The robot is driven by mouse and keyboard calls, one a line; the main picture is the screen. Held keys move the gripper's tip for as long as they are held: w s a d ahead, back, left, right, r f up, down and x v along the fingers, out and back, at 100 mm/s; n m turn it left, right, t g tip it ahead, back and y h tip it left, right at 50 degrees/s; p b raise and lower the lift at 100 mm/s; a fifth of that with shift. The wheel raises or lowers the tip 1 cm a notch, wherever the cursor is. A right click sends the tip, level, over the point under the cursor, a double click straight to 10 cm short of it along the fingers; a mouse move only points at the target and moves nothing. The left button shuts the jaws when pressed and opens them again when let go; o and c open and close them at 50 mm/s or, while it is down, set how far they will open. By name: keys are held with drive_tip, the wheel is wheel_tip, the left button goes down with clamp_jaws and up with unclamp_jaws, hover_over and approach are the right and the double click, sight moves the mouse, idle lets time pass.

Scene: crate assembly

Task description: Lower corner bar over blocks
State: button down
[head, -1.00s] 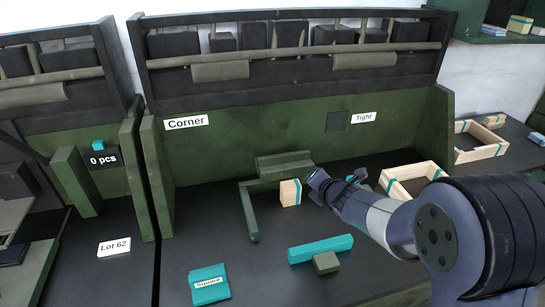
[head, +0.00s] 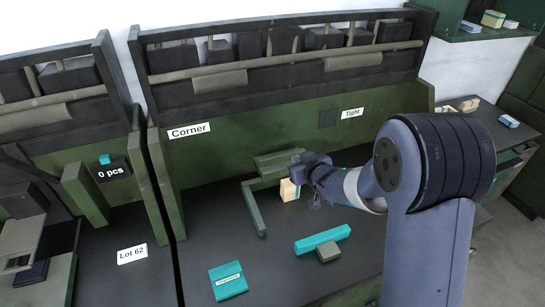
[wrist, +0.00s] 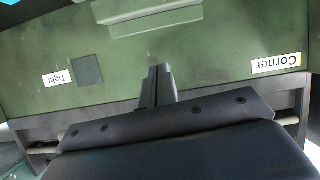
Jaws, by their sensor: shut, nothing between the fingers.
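A green L-shaped corner bar (head: 254,210) lies on the dark bench, with a thicker green block (head: 283,163) at its back. A wooden block with a teal stripe (head: 288,190) stands inside the corner, partly hidden by my gripper (head: 303,163). My gripper is beside and above the wooden block, near the back block's right end. In the wrist view its fingers (wrist: 158,85) are together and empty, with the green back panel beyond. Whether they touch the bar or block cannot be told.
A teal labelled piece (head: 228,281) is at front left. The "Corner" label (head: 189,131) is on the back panel. My arm covers the bench's right side.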

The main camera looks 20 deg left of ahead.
drive_tip(key=m, duration=0.1)
drive_tip(key=p, duration=0.2)
hover_over(283, 159)
drive_tip(key=s+d, duration=0.2)
drive_tip(key=s, duration=0.1)
drive_tip(key=f, duration=0.3)
drive_tip(key=shift+w+a+f, duration=0.2)
drive_tip(key=shift+f, duration=0.2)
wheel_tip(283, 159, down, 2)
drive_tip(key=shift+f, duration=0.2)
drive_tip(key=shift+s+d+f, duration=0.1)
drive_tip(key=shift+d+f, duration=0.05)
drive_tip(key=shift+f, duration=0.7)
